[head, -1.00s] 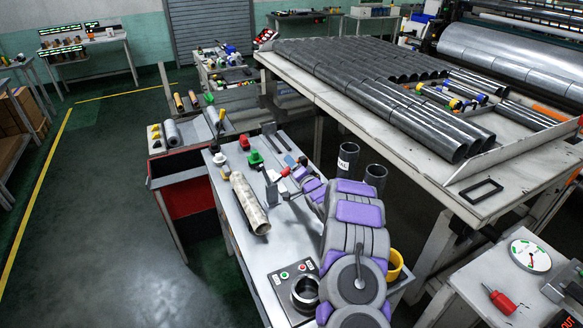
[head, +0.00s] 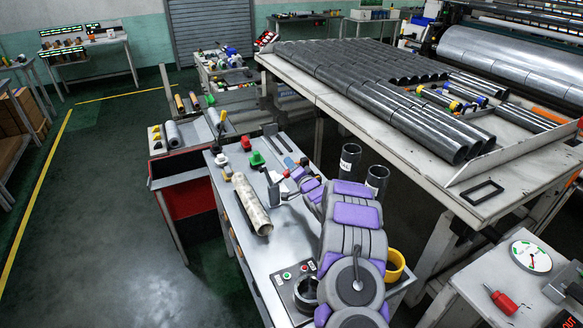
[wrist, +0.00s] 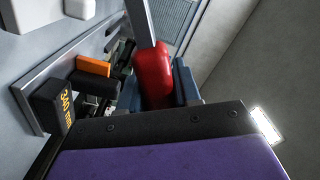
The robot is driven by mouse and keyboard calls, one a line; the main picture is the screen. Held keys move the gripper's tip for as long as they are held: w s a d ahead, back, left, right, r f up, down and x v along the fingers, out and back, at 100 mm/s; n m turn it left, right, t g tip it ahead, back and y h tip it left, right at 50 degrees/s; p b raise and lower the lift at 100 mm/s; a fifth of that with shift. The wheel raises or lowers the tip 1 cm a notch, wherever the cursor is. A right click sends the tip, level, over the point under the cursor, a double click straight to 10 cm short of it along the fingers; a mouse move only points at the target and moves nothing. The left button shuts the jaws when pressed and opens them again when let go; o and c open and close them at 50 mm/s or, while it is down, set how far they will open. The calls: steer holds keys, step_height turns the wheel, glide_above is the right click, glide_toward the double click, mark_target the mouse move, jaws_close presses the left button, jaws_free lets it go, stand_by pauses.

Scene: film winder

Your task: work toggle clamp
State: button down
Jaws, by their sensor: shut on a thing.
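The toggle clamp's red handle (wrist: 152,76) shows large in the wrist view, with a grey metal bar (wrist: 140,20) running up from it. My gripper (wrist: 156,92) has its blue-grey jaws on either side of the handle and is shut on it. The near end of the handle is hidden behind the dark edge of my wrist. In the head view my gripper (head: 296,172) is small, at the far part of the grey bench, beside a bit of red handle (head: 286,173). The clamp's base is mostly hidden.
A mottled tube (head: 250,204) lies on the grey bench (head: 247,258) left of my arm. A green-topped part (head: 257,159) stands behind it. In the wrist view an orange block (wrist: 93,66) and a dark block with yellow lettering (wrist: 50,107) sit left of the handle.

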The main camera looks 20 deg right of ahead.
steer(key=shift+f, duration=0.2)
steer(key=shift+r, duration=0.1)
steer(key=a+r+n+p, duration=0.3)
steer(key=a+n, duration=0.3)
steer(key=n, duration=0.4)
steer(key=shift+s+r+n+p, duration=0.15)
steer(key=shift+s+n+p, duration=0.05)
steer(key=shift+n+p, duration=0.15)
steer(key=shift+a, duration=0.1)
stand_by(0.6)
steer(key=c, duration=1)
jaws_free()
steer(key=shift+w, duration=0.1)
steer(key=shift+o, duration=0.6)
steer(key=shift+r, duration=0.3)
steer(key=s+p, duration=0.2)
steer(key=s, duration=1.5)
steer(key=shift+s+d, duration=0.2)
steer(key=shift+d, duration=0.2)
